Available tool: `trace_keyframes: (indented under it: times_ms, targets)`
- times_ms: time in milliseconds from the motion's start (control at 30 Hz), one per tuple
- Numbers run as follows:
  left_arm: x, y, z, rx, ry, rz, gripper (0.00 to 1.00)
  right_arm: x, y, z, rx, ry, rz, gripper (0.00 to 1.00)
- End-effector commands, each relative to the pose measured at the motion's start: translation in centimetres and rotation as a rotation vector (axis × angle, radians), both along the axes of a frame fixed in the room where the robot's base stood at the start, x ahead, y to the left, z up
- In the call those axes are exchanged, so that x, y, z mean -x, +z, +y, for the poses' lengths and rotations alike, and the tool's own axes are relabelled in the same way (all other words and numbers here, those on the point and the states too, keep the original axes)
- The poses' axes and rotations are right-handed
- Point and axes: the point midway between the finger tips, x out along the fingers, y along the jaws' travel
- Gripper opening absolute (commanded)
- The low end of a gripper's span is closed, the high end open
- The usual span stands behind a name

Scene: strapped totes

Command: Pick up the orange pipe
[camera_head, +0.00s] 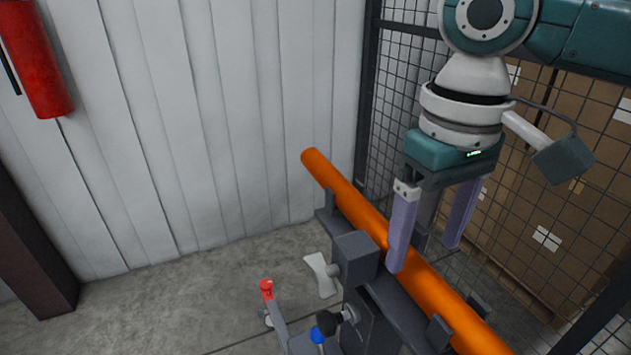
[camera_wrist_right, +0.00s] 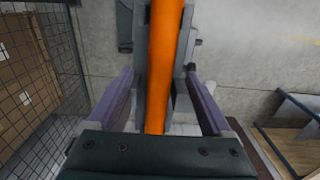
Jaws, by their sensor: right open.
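The orange pipe (camera_head: 432,283) lies aslant on a dark grey stand (camera_head: 405,322), held between short upright tabs. Its far end points up and left toward the wall. My right gripper (camera_head: 425,258) is open above the pipe, pointing down, with one purple finger on each side of it in the picture. In the right wrist view the pipe (camera_wrist_right: 165,65) runs between the two open fingers (camera_wrist_right: 162,97), and nothing is gripped. I cannot tell whether a finger touches the pipe. My left gripper is not in view.
A wire mesh fence (camera_head: 395,105) stands behind my right arm, with cardboard boxes (camera_head: 530,225) beyond it. A red cylinder (camera_head: 35,60) hangs on the pale panelled wall (camera_head: 220,120). Levers with a red knob (camera_head: 267,289) and a blue knob (camera_head: 325,322) stick up beside the stand. Floor at left is clear.

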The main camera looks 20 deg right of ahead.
Motion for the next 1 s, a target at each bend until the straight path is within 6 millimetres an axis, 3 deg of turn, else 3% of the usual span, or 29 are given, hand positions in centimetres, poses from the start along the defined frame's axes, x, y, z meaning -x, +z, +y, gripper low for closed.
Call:
trace_keyframes:
  times_ms: [233, 533, 1000]
  targets:
    - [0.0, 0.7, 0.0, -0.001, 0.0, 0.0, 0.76, -0.1, -3.7, 0.1, 0.001, 0.001, 0.004, 0.84]
    - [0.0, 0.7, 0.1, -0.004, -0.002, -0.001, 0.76, -0.1, -4.3, 0.1, 0.001, 0.002, 0.001, 0.83]
    - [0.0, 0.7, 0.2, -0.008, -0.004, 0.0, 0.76, -0.1, -4.2, 0.1, 0.001, 0.001, 0.0, 0.3]
